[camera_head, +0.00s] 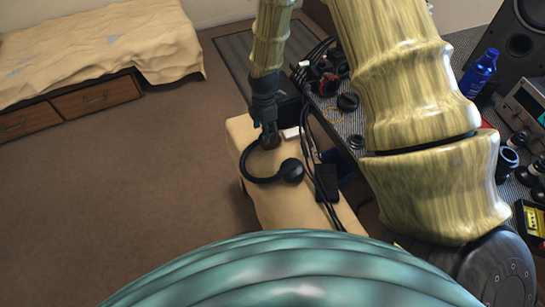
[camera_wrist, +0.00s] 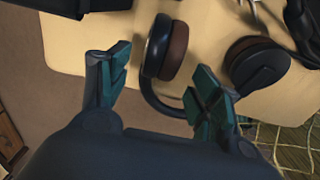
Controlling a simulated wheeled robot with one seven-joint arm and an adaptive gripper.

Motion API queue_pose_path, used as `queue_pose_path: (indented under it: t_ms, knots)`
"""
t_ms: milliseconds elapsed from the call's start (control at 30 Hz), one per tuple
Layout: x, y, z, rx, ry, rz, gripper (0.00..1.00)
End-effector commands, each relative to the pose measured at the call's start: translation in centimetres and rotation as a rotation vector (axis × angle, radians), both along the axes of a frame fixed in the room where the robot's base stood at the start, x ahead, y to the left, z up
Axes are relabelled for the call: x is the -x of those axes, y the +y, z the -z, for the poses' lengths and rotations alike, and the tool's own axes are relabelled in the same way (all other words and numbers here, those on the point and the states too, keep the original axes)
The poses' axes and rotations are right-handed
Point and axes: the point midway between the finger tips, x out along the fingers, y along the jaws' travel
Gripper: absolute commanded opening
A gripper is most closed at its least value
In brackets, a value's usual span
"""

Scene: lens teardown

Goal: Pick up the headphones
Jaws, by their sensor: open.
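The headphones (camera_head: 250,177) are black and lie on a tan-covered surface (camera_head: 285,212), with the band curving to the left. One ear cup (camera_head: 291,169) is plain to see in the head view; the other is partly hidden by my gripper (camera_head: 267,128). In the wrist view, my gripper (camera_wrist: 160,64) is open with teal pads. One ear cup with a brown cushion (camera_wrist: 177,50) shows between and beyond the fingertips. The second ear cup (camera_wrist: 253,62) is to the right of the right finger. The band (camera_wrist: 152,97) runs partly behind that finger. I cannot tell whether anything touches.
Black cables and a small black box (camera_head: 326,182) lie right of the headphones. A desk to the right holds a blue bottle (camera_head: 480,73), a speaker (camera_head: 520,45) and several lens parts. A bed (camera_head: 95,50) stands back left. The carpet (camera_head: 120,165) is clear.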

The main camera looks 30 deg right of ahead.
Motion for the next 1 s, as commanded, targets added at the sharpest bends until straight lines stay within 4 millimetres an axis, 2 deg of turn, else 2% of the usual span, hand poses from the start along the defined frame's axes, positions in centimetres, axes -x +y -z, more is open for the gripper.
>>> queue_pose_path:
  t_ms: [300, 667, 900, 1000]
  knots:
    - [-0.1, 0.1, 3.2, 0.000, 0.002, 0.000, 0.64]
    - [-0.1, 0.1, 3.7, 0.000, 0.001, 0.001, 0.64]
    - [-0.1, 0.1, 3.7, 0.000, 0.001, 0.001, 0.22]
    - [-0.1, 0.1, 3.7, 0.000, 0.001, 0.001, 0.07]
